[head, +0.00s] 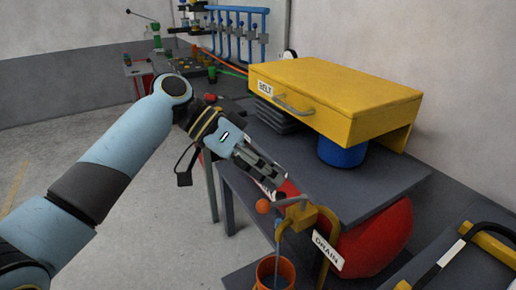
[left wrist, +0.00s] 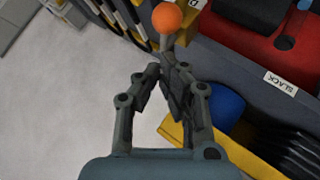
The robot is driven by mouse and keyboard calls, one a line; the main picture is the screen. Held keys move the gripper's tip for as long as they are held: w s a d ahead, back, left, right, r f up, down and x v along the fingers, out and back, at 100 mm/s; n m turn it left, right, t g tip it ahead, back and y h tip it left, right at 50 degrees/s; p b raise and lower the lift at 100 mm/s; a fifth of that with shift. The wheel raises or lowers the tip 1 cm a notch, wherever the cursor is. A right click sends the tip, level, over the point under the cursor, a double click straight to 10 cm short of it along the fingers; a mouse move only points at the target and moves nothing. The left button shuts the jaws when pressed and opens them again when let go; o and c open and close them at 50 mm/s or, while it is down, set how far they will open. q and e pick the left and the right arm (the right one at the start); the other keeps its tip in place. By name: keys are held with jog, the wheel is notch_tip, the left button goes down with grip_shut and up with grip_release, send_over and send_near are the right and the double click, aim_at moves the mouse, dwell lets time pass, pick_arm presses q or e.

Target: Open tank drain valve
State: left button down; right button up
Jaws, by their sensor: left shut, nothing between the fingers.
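The drain valve's lever (head: 290,201) is a grey bar with an orange ball (head: 262,206) on its end, on a yellow bracket (head: 300,218). A white DRAIN label (head: 327,252) hangs beside it. The ball also shows in the left wrist view (left wrist: 166,17), beyond the fingertips. The red tank (head: 375,240) sits behind the bracket, under the table. My left gripper (head: 274,178) is shut and empty, just above the ball and lever and apart from the ball. It hides part of the table edge. My right gripper is not in view.
An orange bucket (head: 275,270) stands below the valve. A yellow BELT drawer box (head: 340,92) with a grey handle stands on the table (head: 370,195), over a blue cylinder (head: 341,152). A black handle on yellow mounts (head: 470,240) is at lower right. The floor at left is clear.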

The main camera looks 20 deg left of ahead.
pick_arm(q)
jog(key=shift+s+d+f, duration=0.15)
jog(key=shift+s+f, duration=0.2)
jog(key=shift+f, duration=0.15)
jog(key=shift+d+f, duration=0.1)
jog(key=p, duration=0.1)
jog(key=s+n+t+p, duration=0.1)
jog(key=p, duration=0.1)
jog(key=shift+s+d+r+n+t+p, duration=0.2)
jog(key=shift+s+d+n+t+p, duration=0.05)
jog(key=shift+d+n+t+p, duration=0.1)
jog(key=shift+w+f, duration=0.1)
jog(key=shift+f, duration=0.1)
